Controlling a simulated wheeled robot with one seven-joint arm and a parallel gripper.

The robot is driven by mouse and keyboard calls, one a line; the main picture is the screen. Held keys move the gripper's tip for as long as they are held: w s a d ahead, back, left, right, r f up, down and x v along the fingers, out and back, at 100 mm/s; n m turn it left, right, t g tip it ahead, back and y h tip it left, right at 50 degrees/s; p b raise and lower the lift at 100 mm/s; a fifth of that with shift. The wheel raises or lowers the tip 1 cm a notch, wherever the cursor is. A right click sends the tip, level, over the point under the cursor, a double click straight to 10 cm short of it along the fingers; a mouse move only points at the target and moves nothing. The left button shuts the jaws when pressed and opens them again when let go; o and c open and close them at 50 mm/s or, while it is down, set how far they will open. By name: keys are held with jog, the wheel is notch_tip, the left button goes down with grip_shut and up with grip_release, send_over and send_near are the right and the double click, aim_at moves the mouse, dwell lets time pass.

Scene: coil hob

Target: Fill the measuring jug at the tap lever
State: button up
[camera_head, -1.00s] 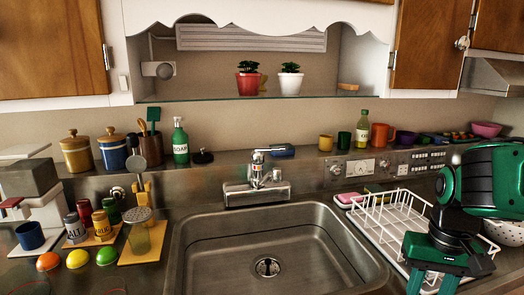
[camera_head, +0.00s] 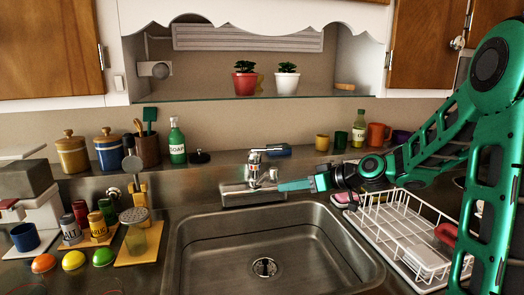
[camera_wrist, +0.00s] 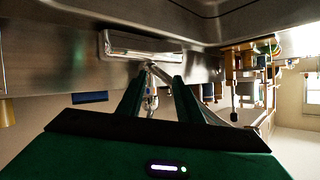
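The chrome tap (camera_head: 255,176) stands behind the sink, its lever (camera_head: 257,151) on top. My gripper (camera_head: 281,186) reaches in from the right, with its fingertips close to the tap's right side. In the wrist view my gripper (camera_wrist: 159,80) is open, with the tap (camera_wrist: 151,98) showing between and beyond its fingers. I cannot tell whether a finger touches the tap. A clear, yellowish-green vessel (camera_head: 140,243) with a perforated grey disc above it stands on a wooden board at the left. I cannot tell whether it is the measuring jug. No running water shows.
The steel sink (camera_head: 215,265) is empty. A white dish rack (camera_head: 400,235) stands at its right, below my arm. Shakers and coloured balls crowd the left counter.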

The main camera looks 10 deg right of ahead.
aim_at(268, 149)
jog(key=w+d+r+t+y, duration=0.1)
jog(key=w+r+t+y, duration=0.3)
jog(key=r, duration=0.5)
jog(key=shift+h, duration=0.5)
jog(key=x, duration=1)
jog(key=shift+w+a+f, duration=0.1)
jog(key=shift+w+f, duration=0.1)
jog(key=shift+w, duration=0.2)
grip_shut()
